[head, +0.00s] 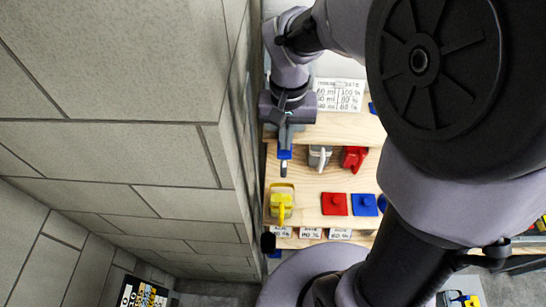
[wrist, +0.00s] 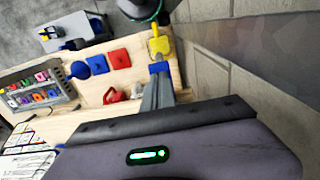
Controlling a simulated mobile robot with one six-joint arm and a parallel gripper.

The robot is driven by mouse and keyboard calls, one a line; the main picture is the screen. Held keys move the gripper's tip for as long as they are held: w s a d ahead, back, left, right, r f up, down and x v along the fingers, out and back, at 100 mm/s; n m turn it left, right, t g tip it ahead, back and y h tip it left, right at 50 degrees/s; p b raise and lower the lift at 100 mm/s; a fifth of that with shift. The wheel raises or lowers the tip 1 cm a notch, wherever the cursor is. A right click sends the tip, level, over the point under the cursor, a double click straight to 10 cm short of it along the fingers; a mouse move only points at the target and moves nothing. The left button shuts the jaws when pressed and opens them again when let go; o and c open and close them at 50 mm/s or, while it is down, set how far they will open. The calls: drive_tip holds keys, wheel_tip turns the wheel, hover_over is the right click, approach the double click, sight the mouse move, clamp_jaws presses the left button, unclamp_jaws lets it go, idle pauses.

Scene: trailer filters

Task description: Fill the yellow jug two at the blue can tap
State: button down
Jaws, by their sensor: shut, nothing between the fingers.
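The yellow jug (head: 282,203) stands on the wooden shelf at its left end, near the block wall. It also shows in the wrist view (wrist: 160,46), just beyond my fingertips. My gripper (head: 284,168) has blue fingertips and is shut and empty, a little above the jug in the head view. The fingers also show in the wrist view (wrist: 159,68). A blue rounded thing (wrist: 80,69) sits past the blue square pad in the wrist view and is partly hidden by my arm in the head view. I cannot tell whether it belongs to the blue can tap.
A white-grey jug (head: 319,157) and a red jug (head: 354,158) stand on the shelf behind. A red square pad (head: 334,204) and a blue square pad (head: 363,204) lie right of the yellow jug. The block wall (head: 190,165) is close on the left.

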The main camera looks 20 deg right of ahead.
drive_tip(key=shift+f+b, duration=1.35)
drive_tip(key=shift+f, duration=0.2)
drive_tip(key=shift+r, duration=0.1)
idle(4.6)
wheel_tip(320, 180, up, 8)
drive_tip(key=p, duration=0.7)
drive_tip(key=shift+r, duration=0.25)
